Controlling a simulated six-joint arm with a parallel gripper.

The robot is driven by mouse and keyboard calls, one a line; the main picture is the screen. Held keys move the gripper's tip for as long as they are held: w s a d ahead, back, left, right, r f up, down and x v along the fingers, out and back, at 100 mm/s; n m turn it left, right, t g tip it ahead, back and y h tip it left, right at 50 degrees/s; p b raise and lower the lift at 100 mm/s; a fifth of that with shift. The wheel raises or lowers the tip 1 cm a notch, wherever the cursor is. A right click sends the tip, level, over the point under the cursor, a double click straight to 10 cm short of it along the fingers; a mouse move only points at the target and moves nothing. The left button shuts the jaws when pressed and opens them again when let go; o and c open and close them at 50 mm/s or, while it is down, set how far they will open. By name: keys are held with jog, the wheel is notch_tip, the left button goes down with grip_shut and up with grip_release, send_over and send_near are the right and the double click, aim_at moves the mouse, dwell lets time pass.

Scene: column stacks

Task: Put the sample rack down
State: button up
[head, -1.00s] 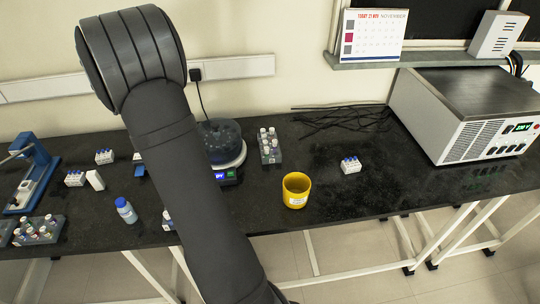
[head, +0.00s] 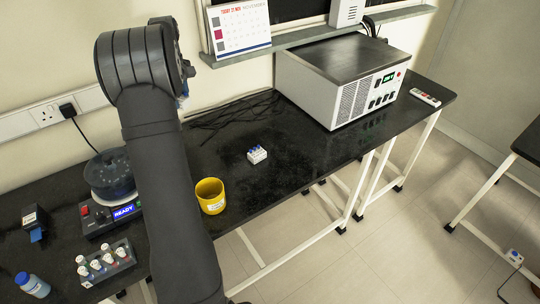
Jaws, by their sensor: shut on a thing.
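My gripper is not in view; my own dark grey arm crosses the head view and hides what lies behind it. A grey rack with several white-capped vials (head: 105,262) stands on the black bench at the lower left, left of my arm. I cannot tell which rack the task means, and no held object shows.
A yellow cup (head: 210,196) stands close right of my arm. A device with a READY display (head: 127,211) and a blue bottle (head: 32,285) are at left. Black strands (head: 215,115) lie behind. A large instrument (head: 345,80) fills the back right. The bench (head: 290,190) around the small rack is clear.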

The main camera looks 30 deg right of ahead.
jog(key=s+d+m, duration=0.2)
jog(key=s+d, duration=0.5)
jog(key=d, duration=0.5)
jog(key=s+d+m, duration=0.2)
jog(key=s+d, duration=0.4)
jog(key=d, duration=0.5)
jog(key=s+d+m, duration=0.2)
jog(key=s+d, duration=0.5)
jog(key=d, duration=0.5)
send_over(278, 137)
notch_tip(278, 137, down, 18)
jog(key=shift+f, duration=0.15)
jog(key=shift+a+f, duration=0.1)
jog(key=shift+f, duration=1.9)
jog(key=shift+f, duration=0.2)
jog(key=o, duration=1)
